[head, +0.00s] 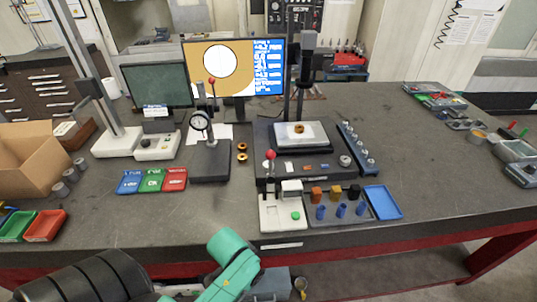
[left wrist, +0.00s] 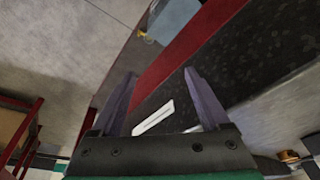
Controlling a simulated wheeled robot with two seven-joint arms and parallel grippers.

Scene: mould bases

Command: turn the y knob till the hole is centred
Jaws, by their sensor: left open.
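The microscope stage (head: 316,138) stands right of centre on the bench, with a small brass ring (head: 299,128) on its pale plate. A round grey knob (head: 345,160) sits at the front right of its dark base; I cannot read which axis it is. The monitor (head: 267,68) behind shows the hole (head: 221,61) as a white circle on orange, slightly above the middle of the orange field. My left gripper (left wrist: 162,104) is open and empty in the left wrist view, near the bench's red edge. In the head view its fingers are not visible. My right gripper is not in view.
In front of the stage are a red-ball lever (head: 270,155), a white box with a green button (head: 283,213), a tray of small blocks and blue pins (head: 335,214) and a blue tray (head: 383,202). A dial gauge stand (head: 209,160) is left.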

